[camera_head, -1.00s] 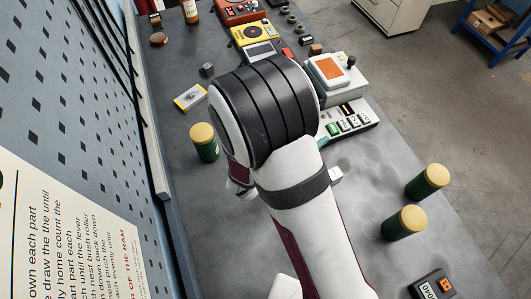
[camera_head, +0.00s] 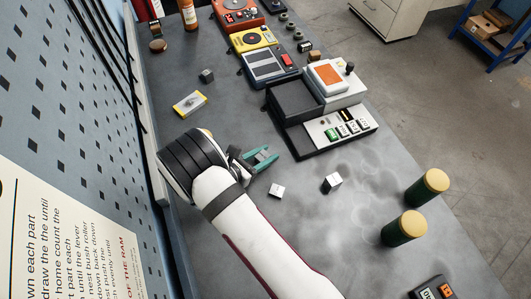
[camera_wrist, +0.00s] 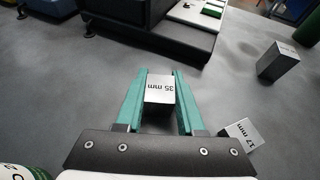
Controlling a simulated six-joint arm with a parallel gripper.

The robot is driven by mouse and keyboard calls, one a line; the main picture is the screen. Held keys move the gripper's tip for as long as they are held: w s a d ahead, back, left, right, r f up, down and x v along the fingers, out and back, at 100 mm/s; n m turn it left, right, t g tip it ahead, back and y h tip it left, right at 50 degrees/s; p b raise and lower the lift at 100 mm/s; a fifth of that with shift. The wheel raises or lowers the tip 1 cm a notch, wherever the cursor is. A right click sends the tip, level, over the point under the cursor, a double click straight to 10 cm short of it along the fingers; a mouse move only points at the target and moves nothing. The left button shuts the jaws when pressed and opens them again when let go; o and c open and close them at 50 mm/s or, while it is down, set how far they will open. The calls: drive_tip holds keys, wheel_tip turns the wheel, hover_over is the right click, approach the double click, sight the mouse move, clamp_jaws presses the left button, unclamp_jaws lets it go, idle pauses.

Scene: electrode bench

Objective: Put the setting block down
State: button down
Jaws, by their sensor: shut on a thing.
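My gripper (camera_head: 262,160) is over the middle of the bench, left of the black-trayed device. In the wrist view, its teal fingers (camera_wrist: 161,73) are shut on a metal setting block (camera_wrist: 158,90) marked "35 mm". In the head view I cannot make out the held block between the jaws. Whether its underside touches the bench is not clear. A block marked "17 mm" (camera_wrist: 241,135) lies just right of my gripper in the wrist view. Another metal block (camera_wrist: 278,62) stands farther right. Two pale blocks (camera_head: 277,190) (camera_head: 332,182) show in the head view.
A device with a black tray (camera_head: 296,99) and button panel (camera_head: 342,128) stands beyond my gripper. The bench between the blocks and canisters is clear.

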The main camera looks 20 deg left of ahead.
drive_tip(key=c, duration=0.5)
unclamp_jaws()
drive_tip(key=shift+f, duration=0.1)
